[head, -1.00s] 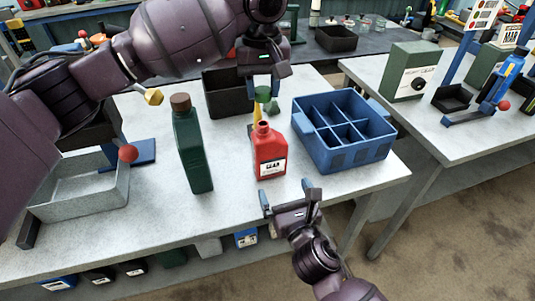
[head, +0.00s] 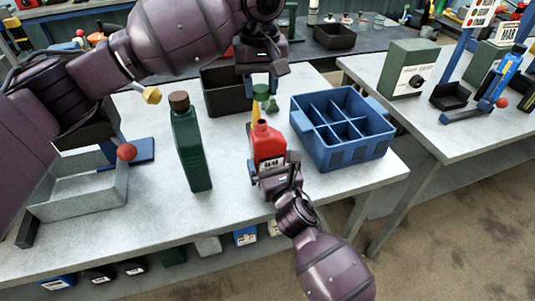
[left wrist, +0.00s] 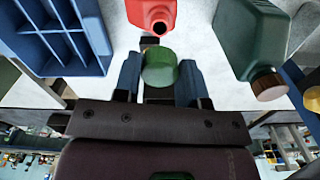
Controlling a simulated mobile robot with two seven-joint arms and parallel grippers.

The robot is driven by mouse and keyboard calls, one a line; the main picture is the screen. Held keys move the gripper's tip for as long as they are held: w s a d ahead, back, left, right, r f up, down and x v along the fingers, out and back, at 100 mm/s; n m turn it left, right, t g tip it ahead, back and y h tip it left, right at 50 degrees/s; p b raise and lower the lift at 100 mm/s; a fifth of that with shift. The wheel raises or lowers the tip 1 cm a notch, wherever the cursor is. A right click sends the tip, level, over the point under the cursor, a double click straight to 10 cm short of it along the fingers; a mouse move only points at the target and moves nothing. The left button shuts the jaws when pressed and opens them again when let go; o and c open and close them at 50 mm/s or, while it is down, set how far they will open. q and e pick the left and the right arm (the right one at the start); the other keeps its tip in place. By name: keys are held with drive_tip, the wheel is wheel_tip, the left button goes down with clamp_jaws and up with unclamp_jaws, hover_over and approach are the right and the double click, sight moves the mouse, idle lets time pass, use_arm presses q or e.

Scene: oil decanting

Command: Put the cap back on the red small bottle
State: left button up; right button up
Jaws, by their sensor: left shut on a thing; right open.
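The red small bottle (head: 266,142) stands upright on the bench with its dark mouth uncovered. Its upper part and mouth also show in the left wrist view (left wrist: 150,14). My left gripper (head: 262,82) is shut on a green cap (left wrist: 160,68), held above and slightly behind the bottle, apart from its mouth. The cap also shows in the head view (head: 261,91). My right gripper (head: 274,166) is open at the lower front of the red bottle and hides part of its label. I cannot tell whether its fingers touch the bottle.
A tall green bottle (head: 190,148) with a brown cap stands to the left. A blue divided crate (head: 350,154) stands close on the right. A black bin (head: 222,100) and small yellow and green items are behind. A grey tray (head: 80,200) lies at the left.

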sight(262, 122)
drive_tip(key=shift+x, duration=1.5)
drive_tip(key=shift+c, duration=0.2)
drive_tip(key=c, duration=1)
use_arm(q)
drive_tip(key=shift+f, duration=2.5)
use_arm(e)
drive_tip(key=shift+o, duration=0.2)
